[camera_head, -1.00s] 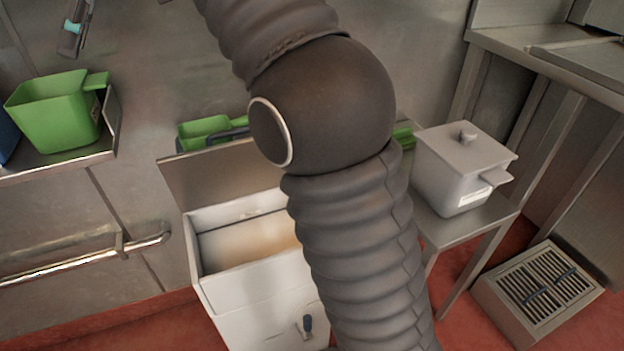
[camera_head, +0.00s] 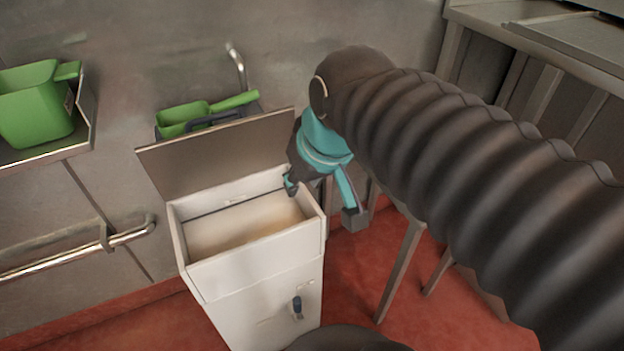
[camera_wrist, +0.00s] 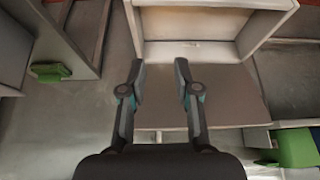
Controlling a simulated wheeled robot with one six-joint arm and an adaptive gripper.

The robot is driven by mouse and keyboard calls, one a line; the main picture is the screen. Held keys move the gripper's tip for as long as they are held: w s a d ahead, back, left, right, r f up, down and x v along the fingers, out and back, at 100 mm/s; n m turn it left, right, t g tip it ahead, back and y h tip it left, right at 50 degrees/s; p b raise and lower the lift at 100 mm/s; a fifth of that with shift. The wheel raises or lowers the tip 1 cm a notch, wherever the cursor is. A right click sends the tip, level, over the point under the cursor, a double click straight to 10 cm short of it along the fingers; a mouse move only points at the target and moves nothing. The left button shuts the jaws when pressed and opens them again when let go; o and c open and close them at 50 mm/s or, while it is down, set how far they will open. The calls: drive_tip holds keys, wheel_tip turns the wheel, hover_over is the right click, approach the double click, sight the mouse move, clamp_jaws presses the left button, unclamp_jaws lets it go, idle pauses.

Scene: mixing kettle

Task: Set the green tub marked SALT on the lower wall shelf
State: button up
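A green tub with a side handle (camera_head: 38,108) stands on a wall shelf (camera_head: 50,152) at the left of the head view. A small label shows on its right side, but I cannot read SALT on it. A green tub (camera_wrist: 297,148) also shows at the lower right of the wrist view. My gripper (camera_head: 322,202) is open and empty, beside the right front of the white bin in the head view. In the wrist view its two fingers (camera_wrist: 160,82) are well apart with nothing between them. I cannot tell whether this shelf is the lower one.
A white bin (camera_head: 255,262) with pale contents has its lid (camera_head: 215,158) raised. A green scoop (camera_head: 190,118) sits on a holder behind the lid. A rail (camera_head: 80,252) runs along the left wall. A small green object (camera_wrist: 48,72) shows at left in the wrist view.

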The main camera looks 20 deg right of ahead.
drive_tip(key=s+d+f+m, duration=0.1)
drive_tip(key=s+d+f, duration=0.1)
drive_tip(key=s+f, duration=0.2)
drive_tip(key=shift+d+f+m+h, duration=0.3)
drive_tip(key=shift+f+m+h, duration=0.1)
drive_tip(key=shift+f, duration=0.3)
idle(0.5)
